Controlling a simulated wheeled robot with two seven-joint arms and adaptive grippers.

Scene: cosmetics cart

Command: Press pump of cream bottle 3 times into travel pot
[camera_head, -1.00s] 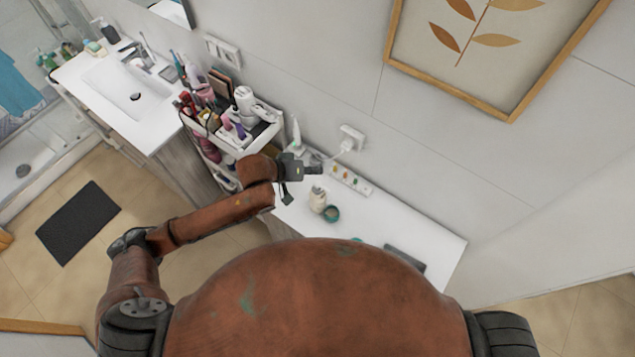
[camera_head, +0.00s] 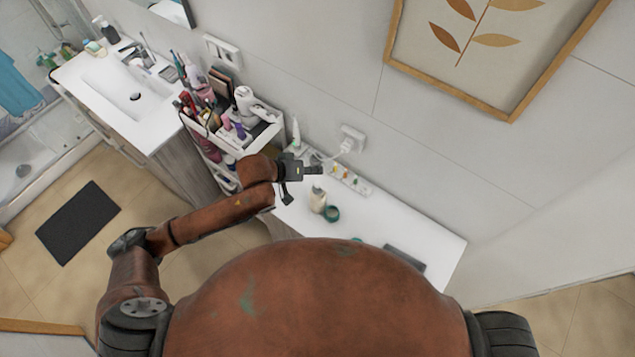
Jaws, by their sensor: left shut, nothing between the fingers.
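The cream bottle (camera_head: 318,203), pale with a pump top, stands upright on the white counter (camera_head: 375,218). The small green travel pot (camera_head: 331,213) stands close beside it on the right; its contents are too small to make out. My left gripper (camera_head: 315,170) is shut and empty. In the picture it shows just above the bottle's pump top, which it partly crowds; I cannot tell whether it touches the pump. My right gripper is not in view.
A white cart (camera_head: 262,137) packed with cosmetics stands left of the counter. A power strip (camera_head: 350,179) lies along the wall behind the bottle, below a plugged-in socket (camera_head: 352,138). A dark flat object (camera_head: 404,257) lies at the counter's front right.

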